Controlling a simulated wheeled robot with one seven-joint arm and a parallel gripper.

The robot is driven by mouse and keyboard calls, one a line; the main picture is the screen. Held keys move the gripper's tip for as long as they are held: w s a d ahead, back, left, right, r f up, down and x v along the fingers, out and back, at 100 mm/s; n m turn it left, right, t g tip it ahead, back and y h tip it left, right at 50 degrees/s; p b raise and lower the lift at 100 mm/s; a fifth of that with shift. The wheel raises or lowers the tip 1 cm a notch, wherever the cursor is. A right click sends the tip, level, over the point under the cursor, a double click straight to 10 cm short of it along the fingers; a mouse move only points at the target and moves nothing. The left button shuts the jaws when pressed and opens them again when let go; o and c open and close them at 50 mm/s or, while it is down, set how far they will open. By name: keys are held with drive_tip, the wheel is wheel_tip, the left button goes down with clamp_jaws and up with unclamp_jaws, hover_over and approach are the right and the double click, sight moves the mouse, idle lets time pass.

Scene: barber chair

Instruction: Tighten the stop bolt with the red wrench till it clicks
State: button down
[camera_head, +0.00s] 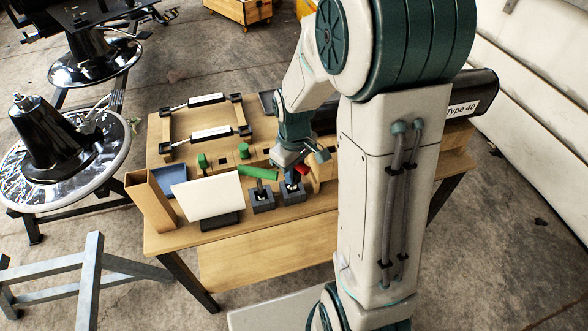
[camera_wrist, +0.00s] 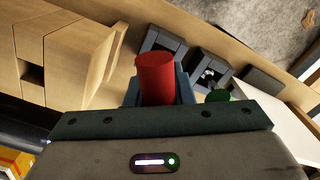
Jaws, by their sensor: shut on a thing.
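My gripper (camera_head: 291,178) is above the front of the wooden bench, shut on the red wrench (camera_wrist: 157,78). In the wrist view its red handle stands between my blue fingers; a small red part (camera_head: 302,170) also shows beside the gripper in the head view. The wrench's working end is hidden. Two dark grey blocks stand below: the right one (camera_head: 292,198) is close under my fingers, the left one (camera_head: 262,204) beside it. A pale bolt-like piece (camera_wrist: 210,73) shows in one block in the wrist view. I cannot tell whether the wrench touches a bolt.
A green-handled tool (camera_head: 258,173) lies close left of my gripper. A white panel (camera_head: 207,196) stands farther left, with a blue tray (camera_head: 170,180) and a wooden box (camera_head: 149,203). A long black cylinder (camera_head: 470,95) lies at the back right. The front bench strip is clear.

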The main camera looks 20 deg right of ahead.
drive_tip(key=shift+f+b, duration=0.35)
drive_tip(key=shift+f, duration=0.15)
drive_tip(key=c, duration=1.2)
unclamp_jaws()
drive_tip(key=shift+o, duration=0.2)
drive_tip(key=shift+r, duration=0.1)
wheel_tip(320, 180, up, 12)
drive_tip(key=shift+r+p, duration=0.2)
drive_tip(key=shift+p, duration=0.6)
drive_tip(key=shift+s+r, duration=0.1)
drive_tip(key=shift+r, duration=0.65)
drive_tip(key=s+r+m+t+p, duration=0.2)
drive_tip(key=s+r+m+p, duration=0.4)
drive_tip(key=s, duration=0.7)
drive_tip(key=shift+a+r+t, duration=0.2)
drive_tip(key=shift+r+t, duration=0.2)
drive_tip(key=shift+r, duration=0.45)
